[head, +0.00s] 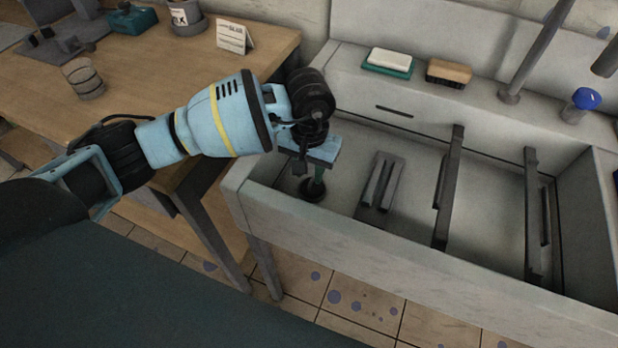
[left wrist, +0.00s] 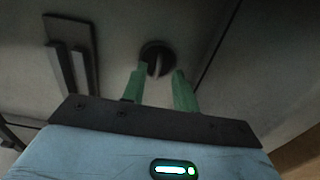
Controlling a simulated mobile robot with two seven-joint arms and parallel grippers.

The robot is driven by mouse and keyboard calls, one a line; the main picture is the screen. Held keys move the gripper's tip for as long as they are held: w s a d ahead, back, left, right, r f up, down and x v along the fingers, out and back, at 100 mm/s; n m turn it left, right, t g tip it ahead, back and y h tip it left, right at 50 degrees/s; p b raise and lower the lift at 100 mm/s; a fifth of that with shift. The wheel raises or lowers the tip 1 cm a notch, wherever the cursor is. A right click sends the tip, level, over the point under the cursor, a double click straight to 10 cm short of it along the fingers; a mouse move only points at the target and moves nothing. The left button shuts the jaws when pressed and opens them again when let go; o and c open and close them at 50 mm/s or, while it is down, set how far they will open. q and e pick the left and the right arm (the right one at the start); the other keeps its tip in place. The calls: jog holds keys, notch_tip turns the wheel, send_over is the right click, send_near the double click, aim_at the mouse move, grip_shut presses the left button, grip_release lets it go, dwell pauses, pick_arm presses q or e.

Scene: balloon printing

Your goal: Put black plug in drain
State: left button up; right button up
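The black plug (head: 311,190) is a small dark disc at the left end of the sink floor. In the left wrist view the plug (left wrist: 149,53) shows as a dark round shape with a paler upright tab. My left gripper (head: 316,187) points down into the sink at the plug. In the left wrist view its green fingers (left wrist: 157,80) are apart, one on each side of the tab, with a gap showing, so it looks open. I cannot make out a separate drain hole; whether the plug lies over it cannot be told. My right gripper is not in view.
The grey sink (head: 243,192) has raised walls. A slotted grey block (head: 380,182) and upright dark bars (head: 448,188) stand inside it. A soap on a green dish (head: 388,63), a brush (head: 449,73) and a faucet (head: 530,60) are on the back ledge. A wooden table (head: 150,90) adjoins at left.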

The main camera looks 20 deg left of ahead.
aim_at(309, 184)
pick_arm(q)
notch_tip(309, 184, up, 8)
jog(key=shift+o, duration=0.4)
jog(key=shift+f, duration=0.1)
dwell(2.3)
